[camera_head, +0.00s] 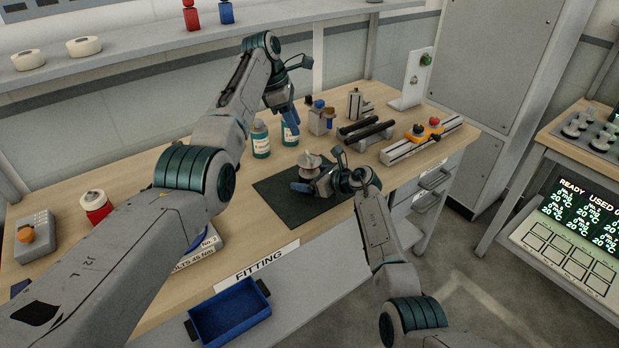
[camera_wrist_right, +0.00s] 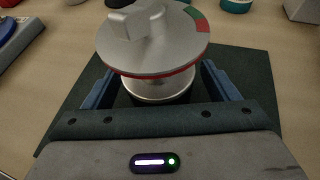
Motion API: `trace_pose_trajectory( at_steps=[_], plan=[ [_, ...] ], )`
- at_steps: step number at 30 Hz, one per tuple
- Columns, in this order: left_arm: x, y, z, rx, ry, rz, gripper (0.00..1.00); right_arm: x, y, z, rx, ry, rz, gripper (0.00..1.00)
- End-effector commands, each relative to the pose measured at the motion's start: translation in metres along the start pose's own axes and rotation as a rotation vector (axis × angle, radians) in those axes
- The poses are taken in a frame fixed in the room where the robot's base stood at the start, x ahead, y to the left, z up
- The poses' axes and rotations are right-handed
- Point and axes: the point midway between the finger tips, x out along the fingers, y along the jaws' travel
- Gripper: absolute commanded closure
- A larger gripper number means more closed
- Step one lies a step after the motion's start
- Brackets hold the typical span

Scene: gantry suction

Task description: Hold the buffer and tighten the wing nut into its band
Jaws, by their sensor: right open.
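The buffer (camera_head: 308,160) stands on a dark green mat (camera_head: 275,188) on the bench. In the right wrist view the buffer (camera_wrist_right: 155,88) is a silver round body. The wing nut (camera_wrist_right: 135,22) is grey and sits on top of a wide disc. A green and red band (camera_wrist_right: 201,22) marks the disc's rim. My right gripper (camera_head: 305,182) is low over the mat. In its wrist view its blue fingers (camera_wrist_right: 155,90) stand open on either side of the buffer, with contact unclear. My left gripper (camera_head: 291,118) hangs above and behind the buffer, fingers down; its opening is unclear.
Two bottles (camera_head: 260,140) stand behind the mat, close to my left gripper. Black rollers (camera_head: 366,132) and a rail with orange clamps (camera_head: 422,138) lie to the right. A blue bin (camera_head: 230,312) hangs at the front edge. A red-bodied jar (camera_head: 96,207) stands left.

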Motion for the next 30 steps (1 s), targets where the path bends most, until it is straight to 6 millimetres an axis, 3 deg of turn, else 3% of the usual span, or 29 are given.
trace_pose_trajectory(
  at_steps=[7, 17, 18, 19, 29, 30],
  plan=[
    [0.0000, 0.0000, 0.0000, 0.000, 0.000, 0.000, 0.64, 0.0005, 0.0001, 0.0004, 0.000, -0.001, 0.000, 0.19],
    [0.0000, 0.0000, 0.0000, 0.000, 0.000, 0.000, 0.64, 0.0003, 0.0001, 0.0003, 0.001, -0.001, 0.000, 0.84],
    [0.0000, 0.0000, 0.0000, 0.000, 0.000, 0.000, 0.64, 0.0003, 0.0000, 0.0003, 0.001, -0.001, 0.000, 0.41],
    [0.0000, 0.0000, 0.0000, 0.000, 0.000, 0.000, 0.64, 0.0003, 0.0000, 0.0003, 0.001, -0.001, 0.000, 0.35],
    [0.0000, 0.0000, 0.0000, 0.000, 0.000, 0.000, 0.64, 0.0003, 0.0000, 0.0003, 0.001, -0.001, 0.000, 0.34],
    [0.0000, 0.0000, 0.0000, 0.000, 0.000, 0.000, 0.64, 0.0003, 0.0000, 0.0002, 0.001, -0.001, 0.000, 0.42]
  ],
)
